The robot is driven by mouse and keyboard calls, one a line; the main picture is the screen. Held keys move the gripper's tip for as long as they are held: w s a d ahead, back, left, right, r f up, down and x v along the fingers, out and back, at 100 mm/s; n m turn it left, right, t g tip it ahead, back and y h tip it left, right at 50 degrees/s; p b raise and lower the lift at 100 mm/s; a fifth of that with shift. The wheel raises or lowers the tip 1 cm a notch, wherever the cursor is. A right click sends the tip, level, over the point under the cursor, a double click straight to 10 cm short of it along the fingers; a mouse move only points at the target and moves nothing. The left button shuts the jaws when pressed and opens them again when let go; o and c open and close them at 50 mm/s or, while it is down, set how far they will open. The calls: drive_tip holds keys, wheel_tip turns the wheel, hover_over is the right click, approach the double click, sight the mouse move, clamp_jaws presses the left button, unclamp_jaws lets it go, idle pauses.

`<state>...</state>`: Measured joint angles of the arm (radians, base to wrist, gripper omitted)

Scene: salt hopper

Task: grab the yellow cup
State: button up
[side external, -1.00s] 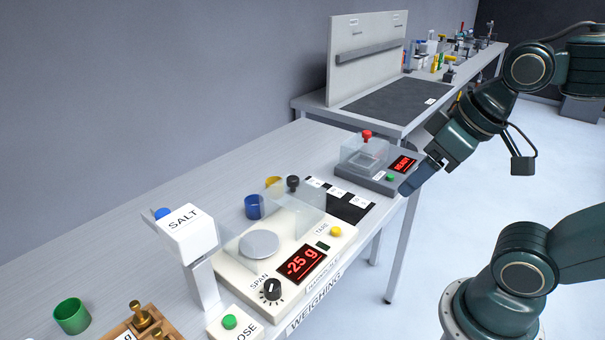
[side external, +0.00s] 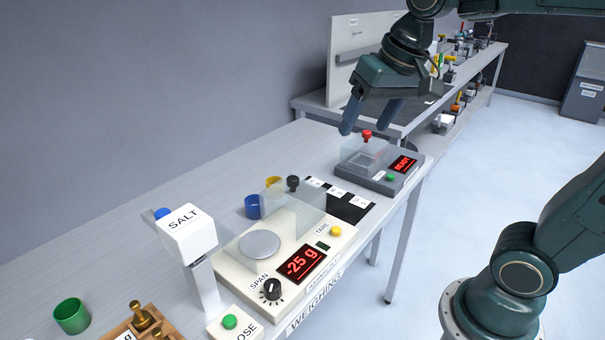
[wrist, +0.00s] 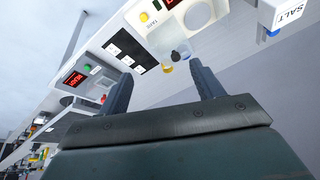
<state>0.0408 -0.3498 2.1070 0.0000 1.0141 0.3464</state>
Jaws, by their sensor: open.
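The small yellow cup (side external: 273,182) stands on the bench behind the weighing scale, partly hidden by the scale's clear shield in the side external view. It also shows in the wrist view (wrist: 167,69), between my fingertips in the picture but beyond them. My gripper (side external: 365,127) is open and empty, fingers pointing down. In the side external view it is above and to the right of the cup, near the small READY device. The wrist view shows both fingers apart (wrist: 160,72) with nothing between them.
A blue cup (side external: 252,207) and a dark knobbed object (side external: 292,184) are close to the yellow cup. The scale (side external: 318,233) reads -25 g. A SALT hopper (side external: 186,232) stands at left.

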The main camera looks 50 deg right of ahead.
drive_tip(key=w+d+m+g, duration=0.15)
drive_tip(key=w+m, duration=0.25)
drive_tip(key=w, duration=0.6)
drive_tip(key=m+g, duration=0.3)
drive_tip(key=m, duration=0.7)
hover_over(274, 181)
drive_tip(key=s+a, duration=0.1)
wheel_tip(274, 181, down, 16)
drive_tip(key=shift+a, duration=0.15)
drive_tip(key=shift+f, duration=0.15)
drive_tip(key=shift+s+f, duration=0.1)
drive_tip(key=shift+f, duration=4.15)
drive_tip(key=shift+f, duration=0.1)
drive_tip(key=shift+s+f, duration=0.15)
drive_tip(key=shift+f, duration=2.35)
